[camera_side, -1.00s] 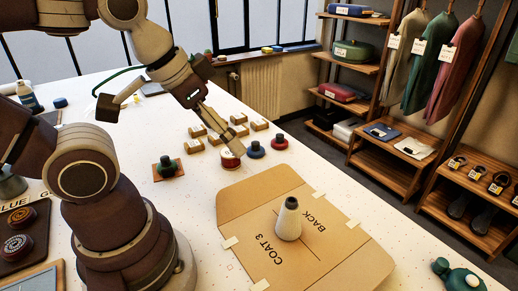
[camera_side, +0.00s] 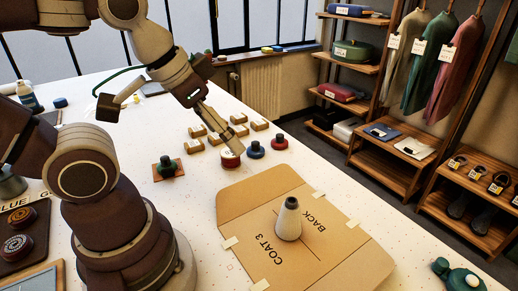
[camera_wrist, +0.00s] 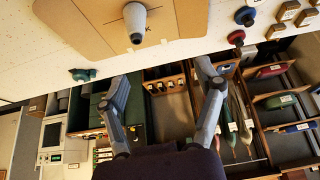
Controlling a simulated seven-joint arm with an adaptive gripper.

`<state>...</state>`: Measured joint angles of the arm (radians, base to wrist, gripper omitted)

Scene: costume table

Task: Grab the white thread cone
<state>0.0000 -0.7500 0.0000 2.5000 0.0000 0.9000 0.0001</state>
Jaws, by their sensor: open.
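The white thread cone (camera_side: 288,219) stands upright on the brown cardboard pattern (camera_side: 250,262) marked "COAT 3" and "BACK" in the side view. In the wrist view the cone (camera_wrist: 135,20) shows near the top, beyond the fingertips and pointing its dark tip toward me. My gripper (camera_side: 238,143) is in the air up and left of the cone in the side view, well apart from it. In the wrist view my gripper (camera_wrist: 160,72) has its two fingers spread wide with nothing between them.
Several small labelled wooden blocks (camera_side: 259,124) and dark-knobbed pieces, one red (camera_side: 229,160) and one blue (camera_side: 254,150), stand behind the pattern. A green object (camera_side: 458,277) sits at the table's right edge. Shelves (camera_side: 385,140) stand beyond the table.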

